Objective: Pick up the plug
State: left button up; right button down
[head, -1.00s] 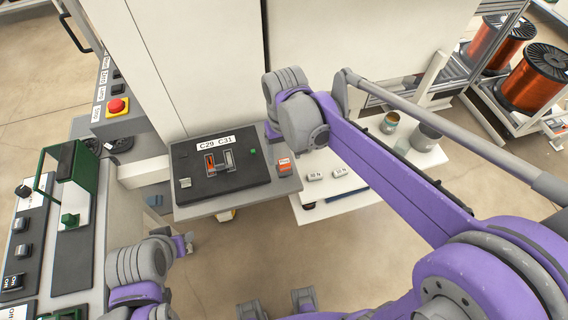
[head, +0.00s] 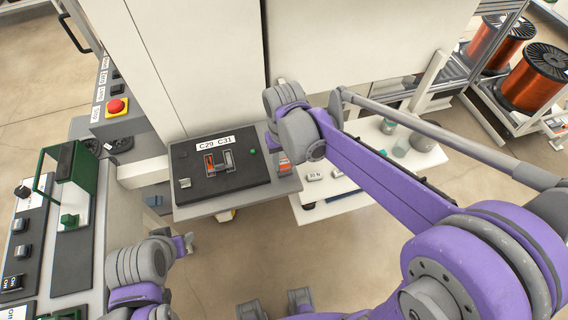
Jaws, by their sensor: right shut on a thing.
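A small orange-red block with a pale marking (head: 285,168), which I take as the plug, is at the right end of the grey ledge, beside the black panel. My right gripper (head: 279,150) reaches down over it, below the bulky grey wrist. It is shut on the block; the wrist and hand hide the fingertips and the block's upper part. I cannot tell whether the block is clear of the ledge. My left gripper (head: 187,243) is at the lower left, away from the ledge, small and partly covered by its wrist; its opening is unclear.
The black panel labelled C29 C31 (head: 240,180) has an orange and a grey insert. A white shelf (head: 350,205) at right holds small labelled blocks and a grey cylinder (head: 424,137). A red emergency button (head: 117,106) and green frame (head: 65,160) stand left.

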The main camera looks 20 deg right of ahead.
aim_at(284, 161)
pick_arm(q)
jog(key=shift+w+r+p, duration=0.15)
jog(key=shift+r+p, duration=0.2)
jog(key=shift+r, duration=0.1)
pick_arm(e)
notch_tip(284, 161, up, 10)
dwell(0.9)
